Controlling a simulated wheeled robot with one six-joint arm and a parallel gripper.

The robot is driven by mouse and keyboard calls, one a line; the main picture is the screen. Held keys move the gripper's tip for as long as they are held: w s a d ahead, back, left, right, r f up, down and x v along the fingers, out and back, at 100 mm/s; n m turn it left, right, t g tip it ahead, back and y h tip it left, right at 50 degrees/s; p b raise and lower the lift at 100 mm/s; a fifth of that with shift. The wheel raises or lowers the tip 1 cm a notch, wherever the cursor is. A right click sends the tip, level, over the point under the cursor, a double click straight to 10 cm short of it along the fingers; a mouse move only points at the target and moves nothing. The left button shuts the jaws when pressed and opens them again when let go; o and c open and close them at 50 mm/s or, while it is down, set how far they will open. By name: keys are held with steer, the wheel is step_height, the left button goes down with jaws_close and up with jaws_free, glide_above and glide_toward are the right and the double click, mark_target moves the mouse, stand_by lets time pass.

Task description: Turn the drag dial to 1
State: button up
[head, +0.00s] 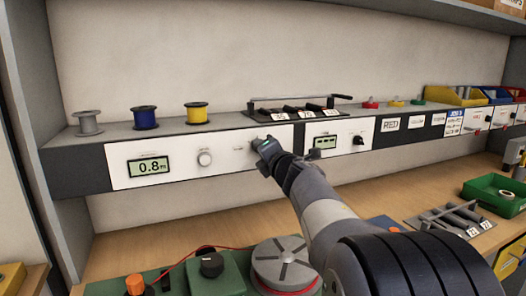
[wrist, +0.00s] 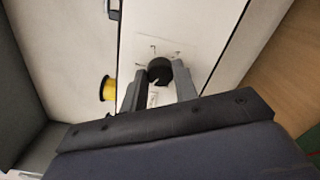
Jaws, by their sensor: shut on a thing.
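A round black dial (wrist: 159,70) sits on a white panel, with small printed marks around it too small to read. My gripper (wrist: 163,82) has a finger on each side of the dial and is shut on it. In the head view my gripper (head: 266,145) reaches the right part of the long white panel (head: 125,170) and hides the dial there. The display (head: 148,166) on that panel's left part reads 0.8 with a small unit. Which number the dial points to cannot be read.
A light knob (head: 205,158) is left of my gripper. A second panel with a small display (head: 325,142) and black knob (head: 358,140) is to the right. Grey, blue (head: 145,117) and yellow (head: 197,113) spools stand on the shelf. A green winder (head: 210,265) stands on the bench below.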

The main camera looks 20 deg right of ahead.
steer(key=shift+f, duration=0.1)
steer(key=o, duration=1)
steer(key=s, duration=1)
steer(key=shift+s+p, duration=0.3)
steer(key=shift+s, duration=0.1)
steer(key=w, duration=1.1)
steer(key=shift+s, duration=0.1)
